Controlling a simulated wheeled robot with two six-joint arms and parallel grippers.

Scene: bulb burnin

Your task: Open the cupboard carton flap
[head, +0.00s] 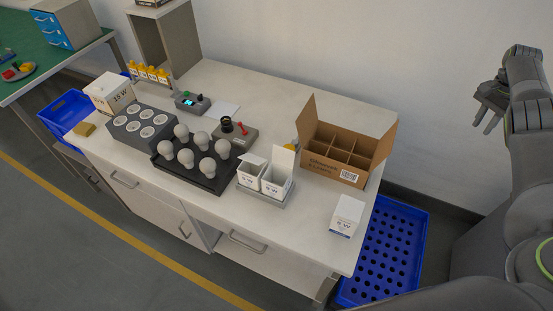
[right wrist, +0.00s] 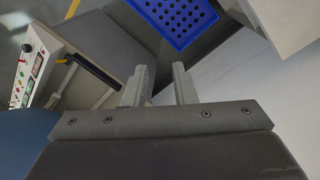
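A brown cardboard carton (head: 334,166) with dividers and printed sides stands at the back right of the bench. Its left and right flaps stand up and its cells look empty. A small white carton (head: 346,216) sits shut near the right front corner. Two small white cartons, a left one (head: 251,174) and a right one (head: 277,181), stand open on a grey tray (head: 264,197). I cannot read which one is the cupboard carton. My right gripper (head: 483,113) is raised right of the bench, far from the cartons; its fingers stand apart and empty in the right wrist view (right wrist: 161,88). My left gripper is out of view.
A black tray (head: 198,177) of several white bulbs, a grey block with round holes (head: 140,126) and a tester with a red lever (head: 235,133) fill the bench's middle. A blue perforated crate (head: 386,250) stands on the floor right of the bench. The front right bench top is mostly clear.

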